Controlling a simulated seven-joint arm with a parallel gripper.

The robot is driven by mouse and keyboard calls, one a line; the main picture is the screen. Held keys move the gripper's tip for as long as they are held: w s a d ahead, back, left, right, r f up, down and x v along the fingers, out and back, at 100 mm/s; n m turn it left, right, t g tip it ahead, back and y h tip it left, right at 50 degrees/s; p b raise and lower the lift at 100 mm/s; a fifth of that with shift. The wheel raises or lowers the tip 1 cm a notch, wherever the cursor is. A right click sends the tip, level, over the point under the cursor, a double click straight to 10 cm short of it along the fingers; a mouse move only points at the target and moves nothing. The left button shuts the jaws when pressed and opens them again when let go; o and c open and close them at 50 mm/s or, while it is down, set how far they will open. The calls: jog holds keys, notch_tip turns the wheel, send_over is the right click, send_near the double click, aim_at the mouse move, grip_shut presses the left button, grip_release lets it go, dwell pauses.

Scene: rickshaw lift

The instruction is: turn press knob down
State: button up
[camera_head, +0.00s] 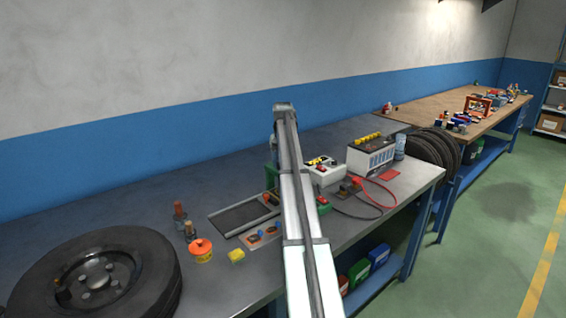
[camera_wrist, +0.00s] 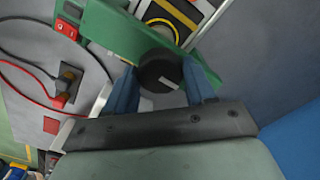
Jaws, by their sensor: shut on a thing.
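The black round press knob (camera_wrist: 157,70) has a white mark and sits at the green press frame (camera_wrist: 108,26) in the wrist view. My gripper (camera_wrist: 162,76) has a blue finger on each side of the knob and is shut on it. In the head view, part of the green press (camera_head: 323,205) shows beside my arm. My arm hides the knob and my gripper there.
A battery (camera_head: 371,155), a white box with red and black knobs (camera_head: 326,174) and a red cable (camera_head: 372,198) lie right of my arm. The grey bench behind is clear.

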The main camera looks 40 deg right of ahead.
jog(key=m, duration=1.1)
jog(key=shift+m, duration=0.4)
dwell(0.5)
jog(key=o, duration=1)
jog(key=shift+o, duration=0.2)
jog(key=shift+r, duration=0.1)
notch_tip(320, 180, up, 14)
